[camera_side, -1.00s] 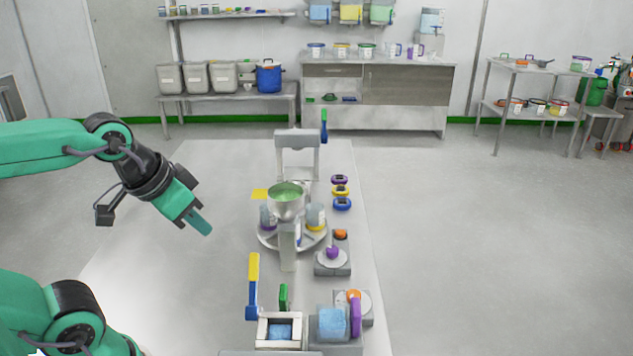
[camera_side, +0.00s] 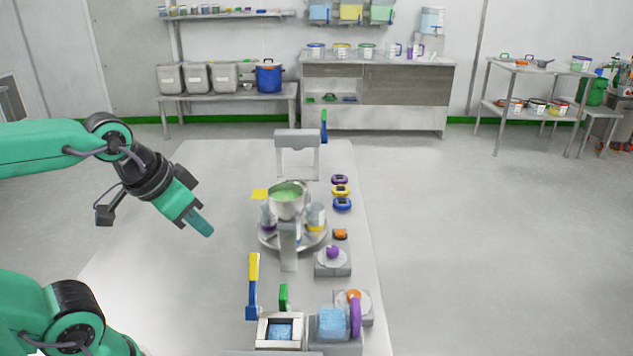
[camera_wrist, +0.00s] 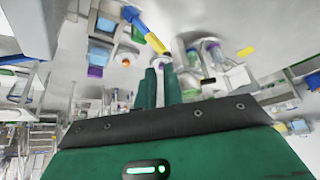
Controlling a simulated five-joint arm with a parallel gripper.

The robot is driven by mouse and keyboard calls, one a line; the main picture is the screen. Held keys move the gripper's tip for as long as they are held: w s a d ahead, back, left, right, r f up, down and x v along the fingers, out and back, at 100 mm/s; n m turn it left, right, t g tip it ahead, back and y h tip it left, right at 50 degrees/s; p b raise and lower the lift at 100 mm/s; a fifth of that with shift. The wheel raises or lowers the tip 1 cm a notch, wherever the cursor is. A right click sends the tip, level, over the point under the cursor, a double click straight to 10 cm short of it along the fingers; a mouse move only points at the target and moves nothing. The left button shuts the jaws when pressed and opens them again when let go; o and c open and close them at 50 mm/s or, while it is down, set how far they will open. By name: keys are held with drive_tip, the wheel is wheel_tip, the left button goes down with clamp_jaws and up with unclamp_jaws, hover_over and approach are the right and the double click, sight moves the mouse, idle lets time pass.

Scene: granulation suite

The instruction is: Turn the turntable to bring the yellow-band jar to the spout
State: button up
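The round grey turntable (camera_side: 266,240) stands on the table in the side view and carries banded jars. The yellow-band jar (camera_side: 316,217) is at its right, just right of the post. A purple-band jar (camera_side: 267,217) is at its left. A metal bowl-shaped hopper (camera_side: 287,205) with green contents sits above on a grey post (camera_side: 289,252); its spout outlet is not clearly visible. My gripper (camera_side: 206,228) is in the air left of the turntable, apart from it and pointing down-right. In the wrist view its fingers (camera_wrist: 160,87) are close together with a narrow gap, with no held object visible.
A blue lever with a yellow grip (camera_side: 253,272) stands near the table front, beside a square tray (camera_side: 264,335). A yellow square (camera_side: 260,194) lies behind the turntable's left. Small coloured items (camera_side: 341,190) line the right edge. The table's left side is clear.

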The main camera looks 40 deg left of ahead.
drive_tip(key=o, duration=0.3)
drive_tip(key=shift+w+r, duration=0.1)
drive_tip(key=shift+o, duration=1)
drive_tip(key=shift+w+r, duration=0.1)
drive_tip(key=shift+w, duration=0.05)
drive_tip(key=w+a+r+n+g, duration=0.25)
drive_tip(key=w+n, duration=0.25)
drive_tip(key=w, duration=0.3)
drive_tip(key=w+a+r+n+g, duration=0.1)
drive_tip(key=w+a+r+n, duration=0.2)
drive_tip(key=w, duration=0.6)
drive_tip(key=shift+w+a+f+n+g, duration=0.35)
drive_tip(key=shift+w+a+f+n, duration=1.2)
drive_tip(key=shift+w, duration=0.8)
drive_tip(key=shift+w+a+f+n+g, duration=0.35)
drive_tip(key=shift+w+a+f+n, duration=0.95)
drive_tip(key=shift+w+n, duration=0.8)
drive_tip(key=shift+w+a+f+n+g, duration=0.35)
drive_tip(key=shift+w+a+f+n, duration=1.15)
drive_tip(key=shift+w, duration=1.15)
drive_tip(key=shift+d+f, duration=0.1)
drive_tip(key=shift+d, duration=0.1)
